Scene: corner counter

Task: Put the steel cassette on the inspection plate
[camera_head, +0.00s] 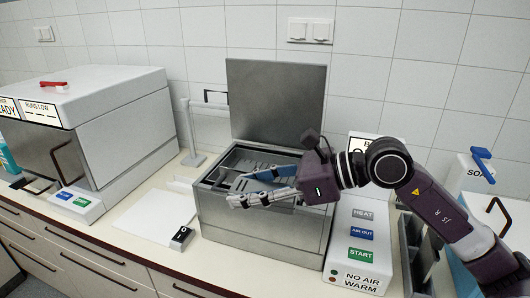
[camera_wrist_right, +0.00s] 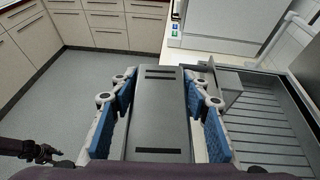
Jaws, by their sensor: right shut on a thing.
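The steel cassette (camera_wrist_right: 158,112) is a flat grey box with dark slots at both ends. My right gripper (camera_wrist_right: 158,95) is shut on it, with blue pads along its two long sides. In the head view the right gripper (camera_head: 243,187) is over the open steel bath (camera_head: 265,235); the cassette (camera_head: 247,184) shows partly between the fingers. A flat white plate (camera_head: 145,218) lies on the counter left of the bath, probably the inspection plate. A dark part of my left arm (camera_wrist_right: 30,148) shows in the right wrist view; its jaw state is unclear.
The bath's lid (camera_head: 277,103) stands upright behind it. A white cabinet (camera_head: 95,115) is at the left, with a clear upright panel (camera_head: 210,125) on a stand. A small black tag (camera_head: 181,237) sits by the white plate. A button panel (camera_head: 360,240) is right of the bath.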

